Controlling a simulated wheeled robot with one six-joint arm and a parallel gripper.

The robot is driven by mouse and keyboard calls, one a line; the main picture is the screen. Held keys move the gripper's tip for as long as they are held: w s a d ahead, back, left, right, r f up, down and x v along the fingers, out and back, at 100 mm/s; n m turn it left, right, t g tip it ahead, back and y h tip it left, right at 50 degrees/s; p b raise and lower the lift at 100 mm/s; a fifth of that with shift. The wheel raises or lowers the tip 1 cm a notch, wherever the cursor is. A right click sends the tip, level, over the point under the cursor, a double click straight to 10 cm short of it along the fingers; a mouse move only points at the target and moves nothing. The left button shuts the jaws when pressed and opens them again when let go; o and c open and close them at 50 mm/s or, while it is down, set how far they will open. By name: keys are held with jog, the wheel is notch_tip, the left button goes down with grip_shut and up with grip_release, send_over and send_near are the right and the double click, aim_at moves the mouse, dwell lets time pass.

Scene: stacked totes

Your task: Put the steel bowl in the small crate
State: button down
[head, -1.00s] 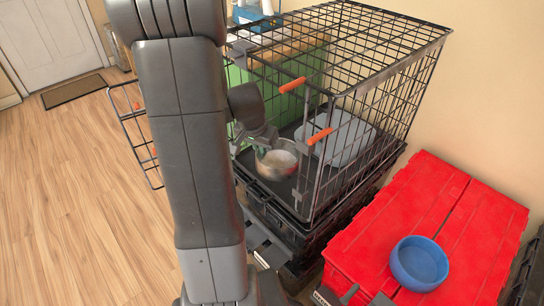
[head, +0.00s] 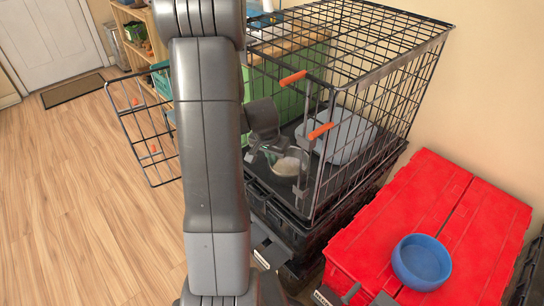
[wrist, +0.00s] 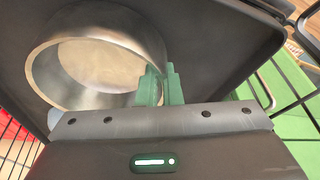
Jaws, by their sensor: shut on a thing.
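The steel bowl (head: 288,163) is inside the wire crate (head: 395,60), low over its dark floor tray, near the open side. In the head view I cannot tell whether it touches the tray. My gripper (head: 270,153) reaches in through that side, with its fingers partly hidden behind my arm and the wires. In the wrist view the green finger pads of my gripper (wrist: 160,85) are shut on the near right wall of the steel bowl (wrist: 88,75). The bowl looks roughly upright and its inside appears empty.
A pale grey basin (head: 350,140) lies in the crate behind the bowl. The crate's open door (head: 130,112) swings out left. A blue bowl (head: 421,262) sits on a red tote (head: 460,215). The wooden floor at left is clear.

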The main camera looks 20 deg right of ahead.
jog(key=shift+f, duration=0.2)
jog(key=c, duration=1.6)
grip_release()
jog(key=shift+r, duration=0.6)
jog(key=p+v, duration=0.1)
jog(key=v, duration=0.5)
jog(key=shift+s+a+r, duration=0.15)
jog(key=shift+a+r, duration=0.05)
jog(key=shift+r, duration=0.15)
